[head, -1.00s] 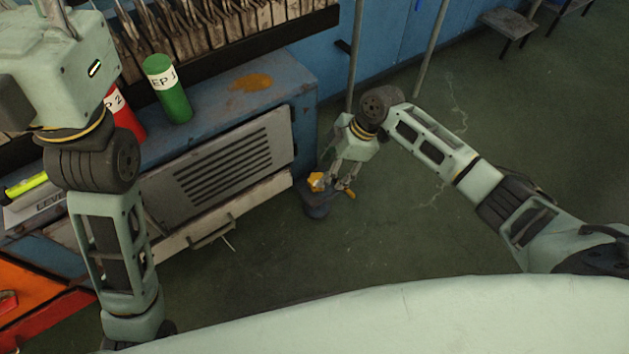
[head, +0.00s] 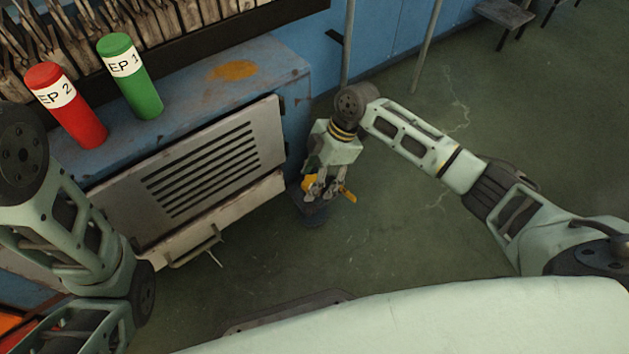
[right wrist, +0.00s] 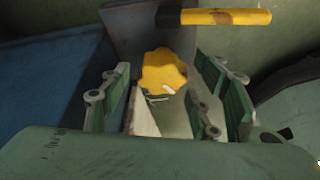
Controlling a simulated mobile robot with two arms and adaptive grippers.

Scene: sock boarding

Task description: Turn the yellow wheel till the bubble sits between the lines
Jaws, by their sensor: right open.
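The yellow wheel (head: 309,183) is a small lobed knob on a dark stand (head: 308,207) low beside the blue cabinet. In the right wrist view the wheel (right wrist: 163,72) shows between my right gripper's fingers. My right gripper (head: 322,190) is open, with fingers on both sides of the wheel; I cannot tell whether they touch it. The bubble and its lines do not show. My left arm (head: 65,235) is at the left, its gripper out of view.
A yellow bar handle (right wrist: 225,17) sticks out just beyond the wheel. A red cylinder (head: 82,122) and a green cylinder (head: 140,90) stand on the blue cabinet (head: 285,70). The green floor (head: 410,240) right of the stand is clear.

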